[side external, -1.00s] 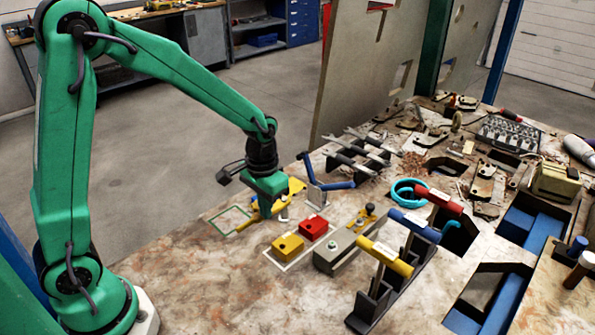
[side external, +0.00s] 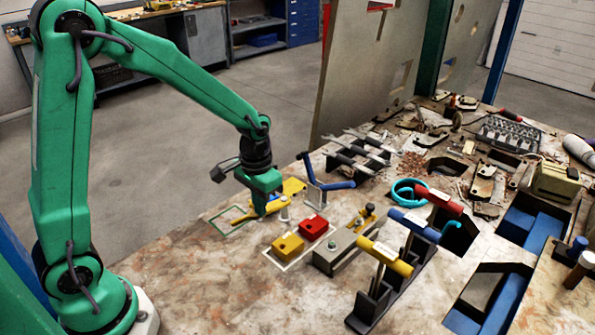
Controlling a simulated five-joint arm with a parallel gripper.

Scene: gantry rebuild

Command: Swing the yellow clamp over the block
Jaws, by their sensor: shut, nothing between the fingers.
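A yellow clamp (side external: 292,187) stands at the left edge of the table. Its flat yellow part lies right of my gripper, and a yellow bar (side external: 242,217) reaches left toward a green outlined square. My gripper (side external: 262,212) points down at this clamp, its blue fingers shut with nothing between them. The fingers overlap the yellow bar in this view, and I cannot tell whether they touch it. A yellow block (side external: 287,245) and a red block (side external: 313,228) sit inside a white outline to the right, closer to the camera. My gripper hides part of the clamp.
A blue-handled lever (side external: 330,185) stands close right of the clamp. A grey bar (side external: 335,255) and a rack with yellow, blue and red handles (side external: 385,258) stand to the right. The table front (side external: 210,280) is bare.

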